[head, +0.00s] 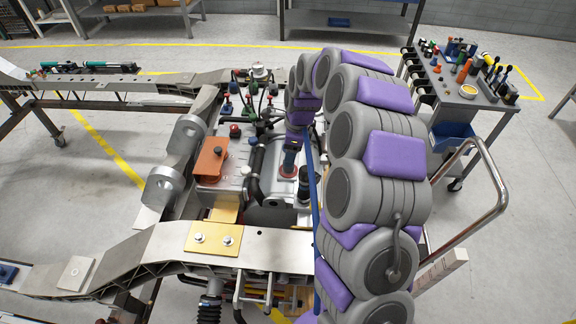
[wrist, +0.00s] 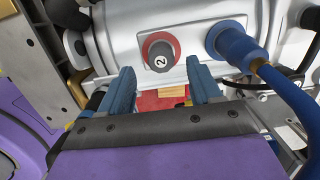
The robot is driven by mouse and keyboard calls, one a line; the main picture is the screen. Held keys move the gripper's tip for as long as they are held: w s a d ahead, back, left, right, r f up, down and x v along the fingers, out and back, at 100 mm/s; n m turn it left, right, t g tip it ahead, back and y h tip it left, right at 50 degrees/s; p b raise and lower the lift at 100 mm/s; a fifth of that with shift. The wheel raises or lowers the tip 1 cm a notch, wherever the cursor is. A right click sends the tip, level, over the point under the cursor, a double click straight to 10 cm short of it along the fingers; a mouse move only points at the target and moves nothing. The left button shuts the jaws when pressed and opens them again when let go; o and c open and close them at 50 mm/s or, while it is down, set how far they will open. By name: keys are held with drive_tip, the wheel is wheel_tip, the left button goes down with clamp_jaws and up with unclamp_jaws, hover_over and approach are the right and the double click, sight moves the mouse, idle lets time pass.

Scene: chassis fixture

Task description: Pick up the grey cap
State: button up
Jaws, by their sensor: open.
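The grey cap (wrist: 161,61) shows in the wrist view, with a white "2" on its end and a red ring around its base. It sits on a silver metal housing (wrist: 125,30). My gripper (wrist: 161,85) is open and empty, its two blue fingers pointing toward the housing. The cap appears just beyond the fingertips, between their lines; contact cannot be told. In the head view my gripper (head: 291,155) hangs over the chassis at the end of the purple and grey arm. I cannot clearly pick out the cap there.
A blue connector (wrist: 232,43) with a blue hose stands right of the cap, close to the right finger. An orange block (head: 211,160), hoses and valves crowd the chassis. A tool cart (head: 466,92) stands at the right. Floor at the left is partly clear.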

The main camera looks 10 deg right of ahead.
wheel_tip(320, 180, down, 5)
drive_tip(key=shift+w+a+r+b, duration=0.1)
drive_tip(key=shift+w+a+b, duration=0.05)
drive_tip(key=shift+b, duration=0.8)
clamp_jaws()
